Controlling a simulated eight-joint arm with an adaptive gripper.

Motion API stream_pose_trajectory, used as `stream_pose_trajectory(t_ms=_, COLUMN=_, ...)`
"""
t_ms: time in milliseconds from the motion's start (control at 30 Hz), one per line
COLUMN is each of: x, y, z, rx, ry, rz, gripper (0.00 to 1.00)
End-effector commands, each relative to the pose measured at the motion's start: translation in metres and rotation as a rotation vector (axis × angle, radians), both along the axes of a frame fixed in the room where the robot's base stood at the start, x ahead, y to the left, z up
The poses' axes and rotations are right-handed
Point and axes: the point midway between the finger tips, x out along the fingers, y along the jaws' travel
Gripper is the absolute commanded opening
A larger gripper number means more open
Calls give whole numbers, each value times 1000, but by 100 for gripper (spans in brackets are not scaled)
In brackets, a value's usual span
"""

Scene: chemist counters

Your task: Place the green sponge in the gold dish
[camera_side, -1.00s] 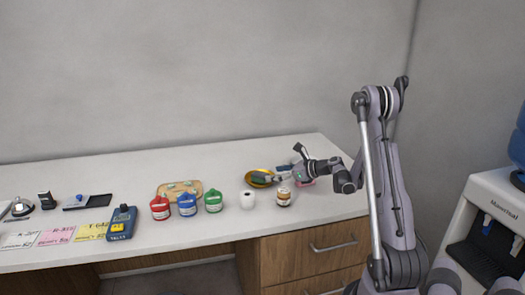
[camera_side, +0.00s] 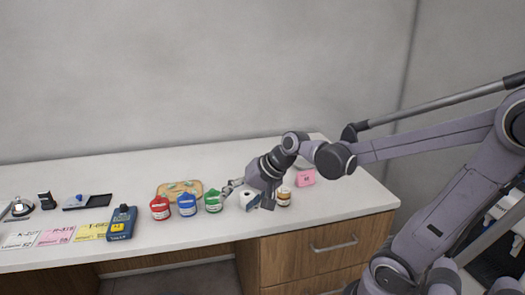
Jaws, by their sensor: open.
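My gripper (camera_side: 247,195) is open, reaching in from the right over the counter. Its fingers are spread to either side of the white roll (camera_side: 246,200) in this view. I cannot tell whether they touch it. The gold dish is not visible now; my gripper and wrist cover the place where it showed earlier. I cannot make out the green sponge either. A green patch showed at the dish in the earlier frame, but its identity is unclear.
Red (camera_side: 160,208), blue (camera_side: 187,205) and green (camera_side: 213,201) containers stand left of my gripper, before a tan board (camera_side: 180,189). A brown-and-white jar (camera_side: 284,197) and pink item (camera_side: 305,177) are at right. The counter's back left (camera_side: 90,170) is clear.

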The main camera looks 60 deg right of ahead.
Motion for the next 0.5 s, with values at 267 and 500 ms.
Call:
stream_pose_trajectory(t_ms=267, x=-59, y=45, z=1, rx=-446, ry=-6, rz=506, gripper=64)
stream_pose_trajectory(t_ms=500, x=-78, y=53, z=-1, rx=-620, ry=-13, rz=698, gripper=64)
